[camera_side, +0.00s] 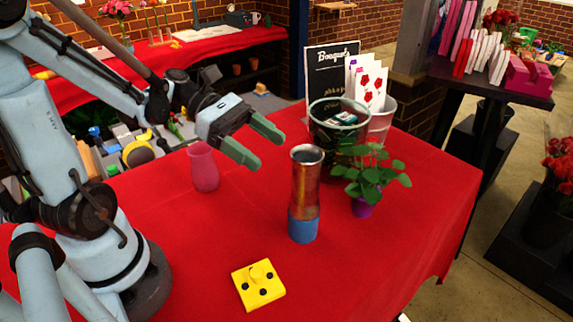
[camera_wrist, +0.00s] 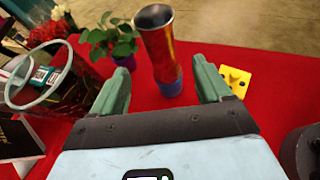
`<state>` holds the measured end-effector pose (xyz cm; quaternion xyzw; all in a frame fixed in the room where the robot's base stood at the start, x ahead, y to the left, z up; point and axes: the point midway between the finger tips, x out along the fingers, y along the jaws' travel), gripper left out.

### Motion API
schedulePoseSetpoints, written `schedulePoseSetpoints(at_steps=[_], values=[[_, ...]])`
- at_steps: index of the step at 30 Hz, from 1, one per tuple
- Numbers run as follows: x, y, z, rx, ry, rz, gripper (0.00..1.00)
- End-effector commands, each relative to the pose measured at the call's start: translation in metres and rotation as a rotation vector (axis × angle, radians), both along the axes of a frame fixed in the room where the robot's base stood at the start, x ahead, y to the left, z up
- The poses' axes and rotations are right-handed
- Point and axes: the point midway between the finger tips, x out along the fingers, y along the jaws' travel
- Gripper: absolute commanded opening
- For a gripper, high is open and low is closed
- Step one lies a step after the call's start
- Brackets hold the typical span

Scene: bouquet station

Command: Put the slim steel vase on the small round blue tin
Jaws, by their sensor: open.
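The slim steel vase (camera_side: 306,182) stands upright on top of the small round blue tin (camera_side: 303,229) on the red table. The vase mirrors the red cloth. In the wrist view the vase (camera_wrist: 159,42) shows ahead, between the fingers in the picture, with the blue tin (camera_wrist: 171,88) under it. My gripper (camera_side: 262,146) is open and empty, to the left of the vase in the side view and apart from it. Its two green fingers also show in the wrist view (camera_wrist: 163,84).
A pink vase (camera_side: 203,167) stands behind left. A potted plant (camera_side: 366,183) and a dark green glass container (camera_side: 338,130) stand close right of and behind the steel vase. A yellow block with a knob (camera_side: 258,285) lies in front. The table's right front is clear.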

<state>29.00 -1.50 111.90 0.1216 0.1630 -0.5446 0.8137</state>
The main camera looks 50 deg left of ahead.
Motion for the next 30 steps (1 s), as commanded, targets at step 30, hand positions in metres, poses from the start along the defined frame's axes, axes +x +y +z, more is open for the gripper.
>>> schedulePoseSetpoints(at_steps=[30], values=[[0.000, 0.014, -0.019, 1.680, -1.110, -1.340, 0.77]])
